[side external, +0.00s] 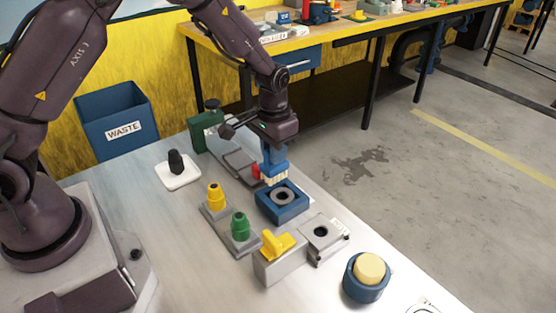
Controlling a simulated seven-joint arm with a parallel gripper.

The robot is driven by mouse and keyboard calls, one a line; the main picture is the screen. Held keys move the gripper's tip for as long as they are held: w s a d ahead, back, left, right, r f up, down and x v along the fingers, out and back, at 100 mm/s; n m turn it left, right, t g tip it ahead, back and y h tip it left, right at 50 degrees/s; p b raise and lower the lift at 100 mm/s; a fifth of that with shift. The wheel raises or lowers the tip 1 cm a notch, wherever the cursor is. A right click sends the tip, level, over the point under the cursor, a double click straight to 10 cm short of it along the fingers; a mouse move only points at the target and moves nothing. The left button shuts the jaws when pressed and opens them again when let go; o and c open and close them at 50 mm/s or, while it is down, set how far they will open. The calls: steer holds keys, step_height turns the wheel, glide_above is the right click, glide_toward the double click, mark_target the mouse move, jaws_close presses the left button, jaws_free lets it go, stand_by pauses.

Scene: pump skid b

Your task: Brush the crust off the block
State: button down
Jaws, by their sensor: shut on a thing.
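My gripper (275,143) points down and is shut on a blue brush (274,158) with pale bristles facing down. The brush is over the back left part of a blue square block (284,210), which has a grey ring with a dark centre on its top. I cannot tell whether the bristles touch the block. No crust can be made out clearly at this size, and the brush hides the block's back edge.
Yellow and green knobs (240,226) stand left of the block. A grey box with a yellow handle (277,243) and a grey holed plate (322,234) stand in front. A green vise (206,131) is behind. A blue waste bin (119,122) stands beyond the table.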

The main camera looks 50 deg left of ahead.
steer(key=shift+r, duration=3.05)
